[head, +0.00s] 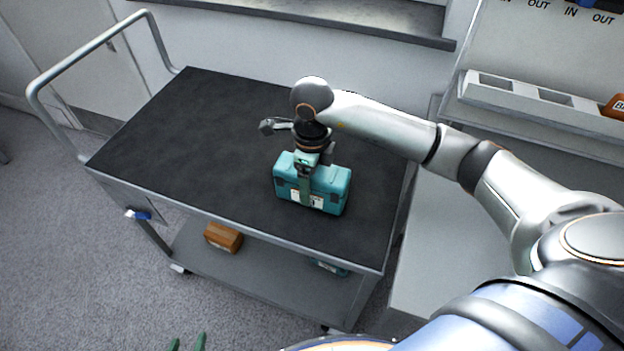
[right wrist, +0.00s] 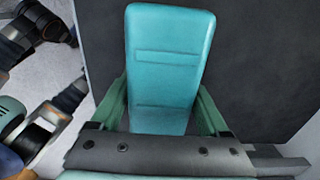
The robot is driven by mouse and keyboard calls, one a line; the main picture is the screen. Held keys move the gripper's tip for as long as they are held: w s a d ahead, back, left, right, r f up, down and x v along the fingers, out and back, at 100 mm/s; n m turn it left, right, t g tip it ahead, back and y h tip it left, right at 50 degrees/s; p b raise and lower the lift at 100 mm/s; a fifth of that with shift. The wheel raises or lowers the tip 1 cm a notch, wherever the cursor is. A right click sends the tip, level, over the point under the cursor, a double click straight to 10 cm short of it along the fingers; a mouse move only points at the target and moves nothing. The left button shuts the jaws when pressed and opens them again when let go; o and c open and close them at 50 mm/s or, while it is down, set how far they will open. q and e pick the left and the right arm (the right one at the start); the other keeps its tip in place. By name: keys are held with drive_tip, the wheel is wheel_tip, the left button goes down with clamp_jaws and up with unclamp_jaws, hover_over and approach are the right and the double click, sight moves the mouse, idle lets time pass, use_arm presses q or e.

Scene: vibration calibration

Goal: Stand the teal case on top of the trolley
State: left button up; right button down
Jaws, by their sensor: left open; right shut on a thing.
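The teal case (head: 312,186) is upright over the black top of the trolley (head: 190,130), near its front edge and right of the middle. I cannot tell whether its base touches the top. My right gripper (head: 306,172) comes down from above and is shut on the case. In the right wrist view the case (right wrist: 168,70) sits between the green fingers. My left gripper (head: 187,343) shows only as two green fingertips at the bottom edge of the head view, apart and empty, low in front of the trolley.
The trolley's lower shelf holds an orange-brown box (head: 223,237) and a partly hidden teal item (head: 330,267). A handle rail (head: 85,52) rises at the trolley's left end. A white compartment rack (head: 530,105) stands at right. The left part of the trolley top is clear.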

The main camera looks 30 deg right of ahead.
unclamp_jaws()
drive_tip(key=shift+f, duration=0.1)
drive_tip(key=shift+r, duration=0.35)
wheel_tip(320, 180, up, 11)
drive_tip(key=shift+f+p, duration=0.2)
drive_tip(key=shift+p, duration=0.2)
drive_tip(key=shift+r, duration=0.55)
